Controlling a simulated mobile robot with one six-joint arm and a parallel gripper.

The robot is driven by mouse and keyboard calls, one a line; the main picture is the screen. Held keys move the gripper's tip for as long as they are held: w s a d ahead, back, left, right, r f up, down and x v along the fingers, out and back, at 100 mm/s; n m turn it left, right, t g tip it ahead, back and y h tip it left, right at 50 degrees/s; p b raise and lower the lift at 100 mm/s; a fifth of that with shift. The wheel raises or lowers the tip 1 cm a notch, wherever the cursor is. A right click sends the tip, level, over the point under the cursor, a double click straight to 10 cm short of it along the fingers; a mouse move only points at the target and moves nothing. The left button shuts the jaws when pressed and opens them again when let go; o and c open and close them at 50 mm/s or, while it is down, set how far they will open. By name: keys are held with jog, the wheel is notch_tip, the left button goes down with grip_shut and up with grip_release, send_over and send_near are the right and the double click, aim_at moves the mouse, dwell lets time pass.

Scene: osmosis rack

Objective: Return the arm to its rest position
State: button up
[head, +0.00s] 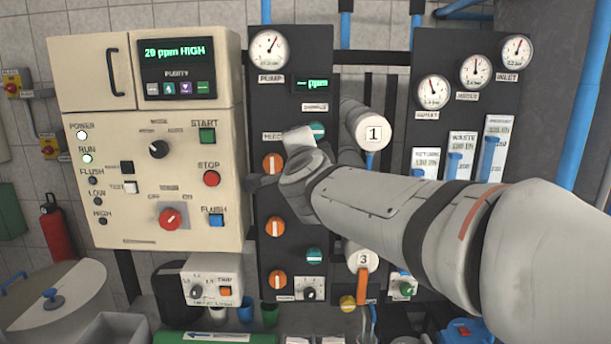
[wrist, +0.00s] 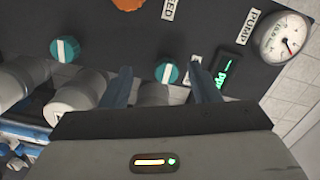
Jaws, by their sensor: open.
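My arm (head: 375,200) reaches in from the right in the head view, stretched toward the dark valve panel (head: 290,115). My gripper is mostly hidden behind the wrist in that view; only a dark part shows at its left. In the wrist view my gripper (wrist: 161,68) is open, with its two fingers apart and nothing held. A teal knob (wrist: 167,73) on the panel appears between the fingertips. I cannot tell how near the fingers are to it.
The cream control cabinet (head: 145,150) stands at the left. The pump gauge (head: 270,48) is at the panel top, and it also shows in the wrist view (wrist: 283,38). Orange knobs (head: 275,227) and a white cap marked 1 (head: 372,130) are close to the arm.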

jog(key=s+d+f+n+g+y, duration=0.1)
jog(key=s+d+f+n+g, duration=0.3)
jog(key=f, duration=0.5)
jog(key=s+d+f+n+g+y, duration=0.15)
jog(key=s+f+n+g, duration=0.25)
jog(key=s+f+n, duration=0.4)
jog(key=s+d+f+g+h, duration=0.2)
jog(key=s+d+f+g, duration=0.1)
jog(key=s+d+f, duration=0.2)
jog(key=s+d+f+n+g+h, duration=0.1)
jog(key=s+d+f+g, duration=0.3)
jog(key=s+f, duration=0.4)
jog(key=shift+s+d+f+h, duration=0.35)
jog(key=shift+s+d, duration=0.25)
jog(key=shift+s, duration=0.4)
